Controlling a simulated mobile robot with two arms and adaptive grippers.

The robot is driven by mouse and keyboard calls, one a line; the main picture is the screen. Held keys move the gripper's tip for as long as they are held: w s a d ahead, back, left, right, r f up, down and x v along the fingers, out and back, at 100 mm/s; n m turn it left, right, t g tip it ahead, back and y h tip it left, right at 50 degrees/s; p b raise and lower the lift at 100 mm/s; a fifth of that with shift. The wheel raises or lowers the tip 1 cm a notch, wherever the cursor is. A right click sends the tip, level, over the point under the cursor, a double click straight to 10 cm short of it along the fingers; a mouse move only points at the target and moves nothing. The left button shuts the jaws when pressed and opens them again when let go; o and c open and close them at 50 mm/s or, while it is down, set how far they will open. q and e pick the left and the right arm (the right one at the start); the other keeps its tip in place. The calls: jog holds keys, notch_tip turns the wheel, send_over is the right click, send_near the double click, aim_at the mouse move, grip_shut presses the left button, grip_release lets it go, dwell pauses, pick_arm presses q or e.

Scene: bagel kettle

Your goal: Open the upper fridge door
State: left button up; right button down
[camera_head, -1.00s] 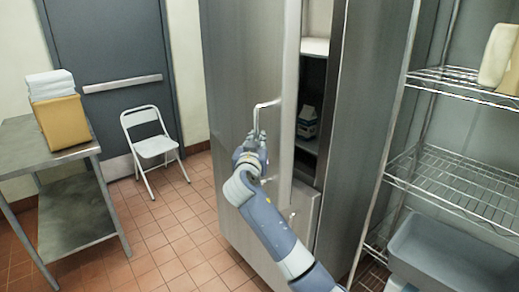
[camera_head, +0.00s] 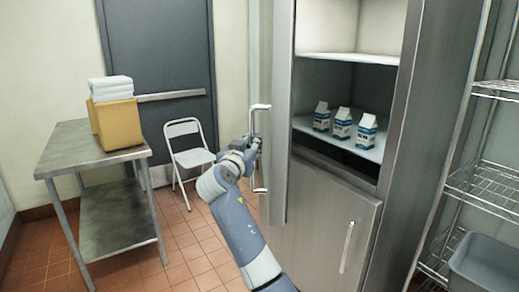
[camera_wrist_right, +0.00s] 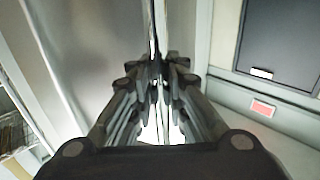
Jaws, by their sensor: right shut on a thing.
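The upper fridge door (camera_head: 279,110) stands wide open, swung out to the left and seen nearly edge-on in the head view. Its long metal handle (camera_head: 254,180) is on the side facing left. My right gripper (camera_head: 256,143) is at the handle, shut on it; in the right wrist view the fingers (camera_wrist_right: 160,75) close around a thin upright bar. The upper fridge compartment (camera_head: 348,85) shows, with three milk cartons (camera_head: 343,124) on its shelf. My left gripper is not in view.
The lower fridge door (camera_head: 325,225) is shut. A wire rack (camera_head: 480,185) with a grey bin (camera_head: 485,265) stands at right. A steel table (camera_head: 75,150) with a yellow box (camera_head: 115,123) and white towels is at left. A white folding chair (camera_head: 190,155) stands behind my arm.

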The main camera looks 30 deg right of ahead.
jog(key=c, duration=1.7)
grip_release()
jog(key=shift+a+f, duration=0.1)
jog(key=shift+f, duration=0.15)
jog(key=shift+o, duration=0.6)
jog(key=shift+r, duration=0.15)
jog(key=v, duration=1.2)
